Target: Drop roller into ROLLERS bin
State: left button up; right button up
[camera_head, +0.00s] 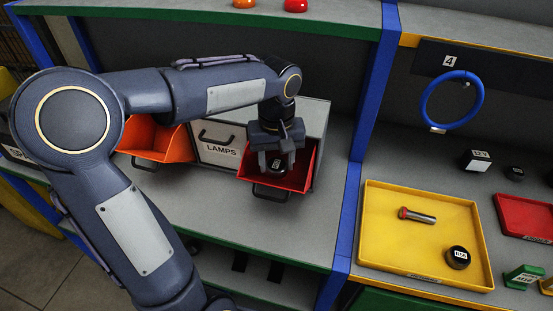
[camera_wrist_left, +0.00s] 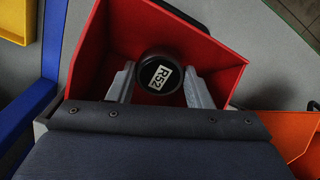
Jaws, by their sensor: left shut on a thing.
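My left gripper (camera_head: 278,155) is shut on a black round roller (camera_wrist_left: 158,74) with a white "R52" label. In the left wrist view one grey finger lies on each side of the roller. The gripper and roller are at the red bin (camera_head: 301,178), within its outline in both views; the red bin also fills much of the left wrist view (camera_wrist_left: 105,50). The roller's height above the bin floor is hard to tell. No ROLLERS label is readable on the red bin. My right gripper is out of view.
A drawer labelled LAMPS (camera_head: 221,152) stands left of the red bin, then an orange bin (camera_head: 155,140). A blue post (camera_head: 362,130) separates these from a yellow tray (camera_head: 400,258) holding a metal cylinder (camera_head: 417,215) and a black labelled puck (camera_head: 458,257). Bench in front is clear.

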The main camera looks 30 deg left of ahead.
aim_at(276, 165)
pick_arm(q)
jog(key=shift+f+b, duration=0.45)
jog(key=shift+f, duration=0.15)
jog(key=o, duration=1.2)
notch_tip(276, 165, up, 13)
jog(key=p, duration=0.1)
jog(key=s+d+f+m+t+h, duration=0.1)
jog(key=s+f+m+t, duration=0.1)
jog(key=s+f, duration=0.2)
jog(key=s+d+f+m+t+h, duration=0.1)
jog(key=s+f, duration=0.3)
jog(key=s, duration=0.3)
jog(key=s+d+f+m+t+h, duration=0.1)
jog(key=s+d+f+m+t, duration=0.1)
jog(key=s+f, duration=0.3)
jog(key=shift+s+d+m+t+h, duration=0.1)
jog(key=shift+s+m+t+h, duration=0.2)
jog(key=shift+s+h, duration=0.15)
